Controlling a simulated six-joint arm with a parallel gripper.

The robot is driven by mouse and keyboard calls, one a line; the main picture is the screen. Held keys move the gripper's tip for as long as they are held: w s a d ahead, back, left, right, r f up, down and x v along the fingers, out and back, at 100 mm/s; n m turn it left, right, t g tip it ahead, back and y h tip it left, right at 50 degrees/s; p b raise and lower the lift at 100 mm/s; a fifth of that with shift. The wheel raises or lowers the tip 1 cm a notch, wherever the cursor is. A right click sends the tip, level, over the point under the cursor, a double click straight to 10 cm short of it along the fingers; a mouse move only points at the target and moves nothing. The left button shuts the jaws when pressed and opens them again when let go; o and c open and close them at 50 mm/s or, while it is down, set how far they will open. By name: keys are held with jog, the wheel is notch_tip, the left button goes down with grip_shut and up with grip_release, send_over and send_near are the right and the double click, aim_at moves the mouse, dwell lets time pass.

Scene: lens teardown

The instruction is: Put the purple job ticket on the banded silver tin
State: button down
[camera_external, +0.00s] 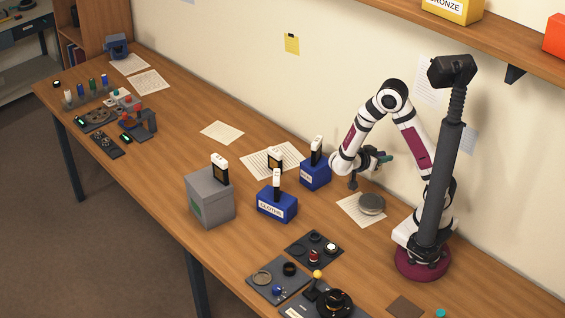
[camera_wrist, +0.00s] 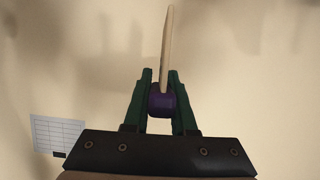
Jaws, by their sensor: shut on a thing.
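My gripper (camera_wrist: 160,88) is shut on the purple job ticket (camera_wrist: 162,104). In the wrist view its green fingers close on both sides of a purple block, and a thin pale piece rises from the block, seen nearly edge-on. In the external view my gripper (camera_external: 384,159) is raised above the table near the wall; the ticket is too small to make out there. A round, flat silver-grey tin (camera_external: 371,204) sits on a paper sheet below my gripper and slightly to its left. Its bands cannot be made out.
Two blue boxes (camera_external: 276,207) (camera_external: 314,174) and a grey box (camera_external: 210,200) stand left of the tin, with upright tags on top. Dark trays of lens parts (camera_external: 281,280) lie at the front. A shelf (camera_external: 500,38) runs along the wall above.

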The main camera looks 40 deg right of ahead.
notch_tip(320, 180, down, 11)
jog(key=shift+r, duration=0.15)
jog(key=c, duration=0.7)
grip_release()
jog(key=shift+c, duration=0.2)
